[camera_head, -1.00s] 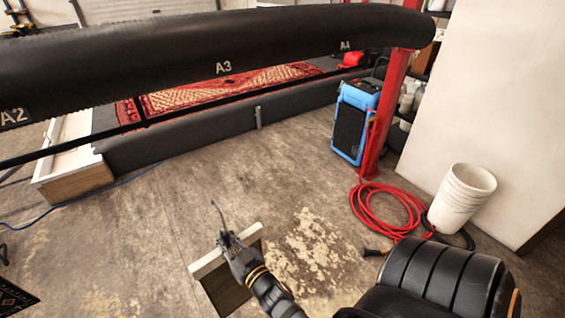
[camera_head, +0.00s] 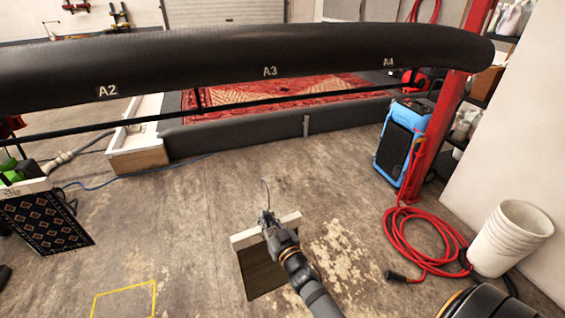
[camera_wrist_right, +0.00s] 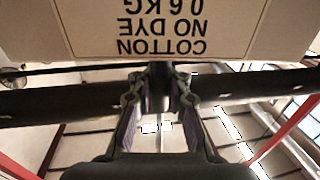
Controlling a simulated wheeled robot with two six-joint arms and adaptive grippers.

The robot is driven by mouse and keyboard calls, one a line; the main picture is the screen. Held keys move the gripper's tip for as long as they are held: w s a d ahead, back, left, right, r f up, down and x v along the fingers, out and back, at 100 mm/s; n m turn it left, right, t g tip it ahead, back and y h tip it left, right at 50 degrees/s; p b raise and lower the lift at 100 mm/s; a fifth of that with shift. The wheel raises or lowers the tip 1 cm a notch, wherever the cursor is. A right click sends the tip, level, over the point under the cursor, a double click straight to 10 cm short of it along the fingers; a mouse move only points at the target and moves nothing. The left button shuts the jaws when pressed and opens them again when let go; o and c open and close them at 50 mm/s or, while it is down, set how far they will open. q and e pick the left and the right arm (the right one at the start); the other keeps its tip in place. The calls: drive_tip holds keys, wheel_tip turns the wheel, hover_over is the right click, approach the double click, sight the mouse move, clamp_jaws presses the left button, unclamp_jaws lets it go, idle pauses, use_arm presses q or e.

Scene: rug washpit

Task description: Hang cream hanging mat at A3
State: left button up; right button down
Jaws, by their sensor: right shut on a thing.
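My right gripper (camera_head: 268,222) is shut on the hanging mat, which has a cream top bar (camera_head: 290,220), a thin hook above it and a dark-looking panel (camera_head: 262,268) below. It is held in front of the black beam (camera_head: 180,70), lower in the picture than label A3 (camera_head: 270,72). In the right wrist view, the fingers (camera_wrist_right: 160,85) meet at the cream bar (camera_wrist_right: 280,30), whose upside-down print reads COTTON, NO DYE, 0.6 KG. A3 shows no mat hanging from it. I do not make out my left gripper.
A dark patterned mat (camera_head: 45,222) with a pale top bar is at the left. A blue machine (camera_head: 400,145), red post (camera_head: 437,130), red hose (camera_head: 400,240) and white bucket (camera_head: 510,238) stand right. A red rug (camera_head: 230,97) lies behind the beam. Floor between is clear.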

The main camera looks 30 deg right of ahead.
use_arm(q)
drive_tip(key=shift+s+d+r+p, duration=0.1)
drive_tip(key=shift+s+r+p, duration=0.35)
drive_tip(key=shift+s, duration=0.15)
use_arm(e)
drive_tip(key=w+d+r+m+h, duration=0.1)
drive_tip(key=w+d+r+h, duration=0.1)
drive_tip(key=w+d+r, duration=0.8)
drive_tip(key=shift+w+d, duration=0.3)
drive_tip(key=shift+d, duration=0.4)
use_arm(q)
drive_tip(key=shift+w, duration=0.1)
